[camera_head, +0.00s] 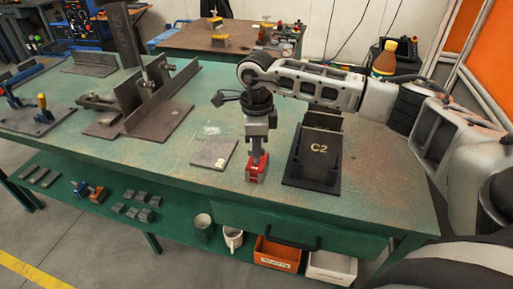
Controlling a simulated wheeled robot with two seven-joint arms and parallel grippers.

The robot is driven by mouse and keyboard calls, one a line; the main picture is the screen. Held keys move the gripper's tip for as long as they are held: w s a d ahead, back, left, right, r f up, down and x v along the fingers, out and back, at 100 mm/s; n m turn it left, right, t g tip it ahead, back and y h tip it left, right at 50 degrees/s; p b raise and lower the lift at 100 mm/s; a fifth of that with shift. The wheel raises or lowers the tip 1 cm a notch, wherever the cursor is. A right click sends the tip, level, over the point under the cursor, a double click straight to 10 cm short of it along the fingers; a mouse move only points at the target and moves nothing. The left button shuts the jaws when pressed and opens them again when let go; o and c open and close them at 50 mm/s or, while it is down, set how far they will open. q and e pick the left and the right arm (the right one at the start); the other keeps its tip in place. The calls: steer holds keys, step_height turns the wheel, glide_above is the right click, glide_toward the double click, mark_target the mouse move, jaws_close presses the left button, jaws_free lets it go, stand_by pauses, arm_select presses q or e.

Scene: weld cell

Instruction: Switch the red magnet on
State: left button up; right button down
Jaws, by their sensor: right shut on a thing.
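The red magnet (257,167) is a small red block standing on the green table near its front edge, between a flat plate and the black C2 holder. My right gripper (258,150) reaches down from above and is shut at the top of the magnet. The fingers cover the magnet's upper part, so its switch cannot be made out. My left gripper is not in view.
The black C2 holder (312,172) stands close on the right of the magnet. A flat plate (214,153) lies on the left. A steel fixture (150,100) stands further left on the table (100,160). A bottle (385,58) stands behind my right arm.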

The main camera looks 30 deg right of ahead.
steer(key=n+b, duration=0.1)
steer(key=n, duration=0.2)
steer(key=shift+n+b, duration=0.35)
steer(key=shift+n, duration=0.05)
steer(key=n+b, duration=0.1)
steer(key=n, duration=0.1)
steer(key=shift+n, duration=0.3)
steer(key=shift+w+n+b, duration=0.1)
steer(key=shift+n+b, duration=0.35)
steer(key=shift+n, duration=0.45)
steer(key=n+b, duration=0.1)
steer(key=n, duration=0.1)
steer(key=shift+n, duration=1.4)
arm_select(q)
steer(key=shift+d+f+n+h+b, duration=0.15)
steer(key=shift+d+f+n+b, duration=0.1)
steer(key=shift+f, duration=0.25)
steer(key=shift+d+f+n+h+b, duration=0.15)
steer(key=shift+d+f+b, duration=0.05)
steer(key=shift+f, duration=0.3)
arm_select(e)
steer(key=shift+n, duration=0.8)
steer(key=shift+r, duration=0.1)
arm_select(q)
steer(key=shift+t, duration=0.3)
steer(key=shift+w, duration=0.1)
arm_select(e)
steer(key=c, duration=1.5)
jaws_free()
